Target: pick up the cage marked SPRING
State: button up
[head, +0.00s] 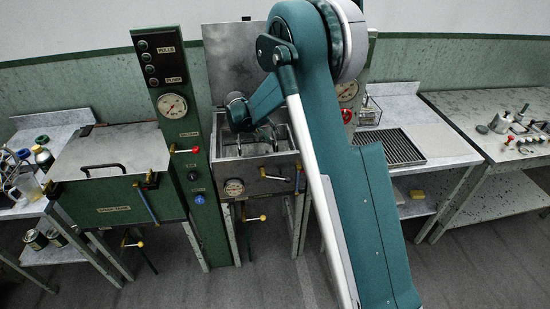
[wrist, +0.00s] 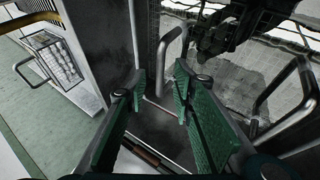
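My gripper (head: 258,138) is over the open metal basin (head: 283,185) in the head view, partly hidden by my own arm. In the wrist view my gripper (wrist: 161,82) is open, its two green-padded fingers apart. A bent silver bar (wrist: 173,42) rises just beyond and between the fingertips; I cannot tell whether it is gripped or what it belongs to. A wire cage (wrist: 57,60) with pale contents and a handle stands at the left of the wrist view. A wire cage (head: 370,111) also shows on the right bench in the head view. No SPRING marking is legible.
A dark object (wrist: 235,25) and another bent bar (wrist: 290,105) lie over the grey basin interior. A closed green tank (head: 115,170) and a gauge column (head: 178,130) stand left. A grated drain (head: 400,147) and a cluttered bench (head: 520,130) are right.

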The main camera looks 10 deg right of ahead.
aim_at(275, 137)
jog(key=shift+x, duration=2.1)
jog(key=shift+w, duration=0.1)
jog(key=shift+c, duration=0.4)
grip_shut()
jog(key=shift+r, duration=0.1)
